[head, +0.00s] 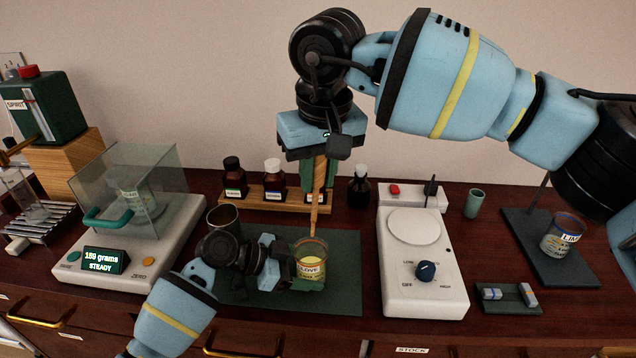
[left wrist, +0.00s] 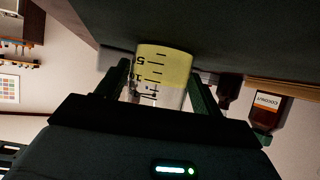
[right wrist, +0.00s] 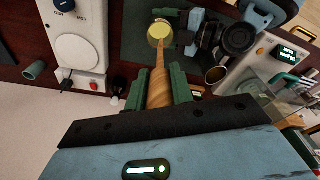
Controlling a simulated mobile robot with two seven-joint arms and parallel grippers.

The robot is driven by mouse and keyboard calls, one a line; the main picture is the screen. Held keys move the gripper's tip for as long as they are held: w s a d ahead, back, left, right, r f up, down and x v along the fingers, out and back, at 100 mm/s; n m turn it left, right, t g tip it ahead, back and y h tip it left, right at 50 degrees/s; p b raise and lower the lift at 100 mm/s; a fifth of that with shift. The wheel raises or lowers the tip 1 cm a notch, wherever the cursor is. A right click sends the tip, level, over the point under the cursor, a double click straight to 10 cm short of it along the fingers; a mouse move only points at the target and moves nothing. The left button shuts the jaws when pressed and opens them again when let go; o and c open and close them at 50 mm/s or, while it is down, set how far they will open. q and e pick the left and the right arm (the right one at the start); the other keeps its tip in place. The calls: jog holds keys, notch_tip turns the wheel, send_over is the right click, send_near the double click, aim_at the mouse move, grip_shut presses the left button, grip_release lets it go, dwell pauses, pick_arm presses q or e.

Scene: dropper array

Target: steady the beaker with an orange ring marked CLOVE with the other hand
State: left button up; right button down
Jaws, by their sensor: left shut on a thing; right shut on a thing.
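The beaker marked CLOVE (head: 311,269) has an orange rim ring and holds yellow liquid. It stands upright on the dark green mat (head: 345,300). My left gripper (head: 291,270) reaches it from the left and is shut on it; in the left wrist view the beaker (left wrist: 162,75) sits between the two fingers. My right gripper (head: 319,178) is above the beaker, pointing down, shut on a wooden stick (head: 315,208). The stick's lower end reaches into the beaker's mouth, also in the right wrist view (right wrist: 158,75). The fingers partly hide the beaker's left side.
A metal cup (head: 223,218) stands close behind my left gripper. A rack of bottles (head: 255,201) is behind. A hotplate (head: 424,285) stands at right, and another beaker (head: 562,236) farther right.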

jog(key=shift+r, duration=0.1)
jog(key=s+d+r, duration=0.4)
jog(key=s+d, duration=0.1)
jog(key=shift+s+d, duration=0.3)
jog(key=shift+s, duration=0.1)
dwell(0.8)
pick_arm(q)
jog(key=o, duration=1.1)
jog(key=shift+o, duration=0.2)
pick_arm(e)
jog(key=shift+f, duration=0.1)
pick_arm(q)
jog(key=v, duration=1.2)
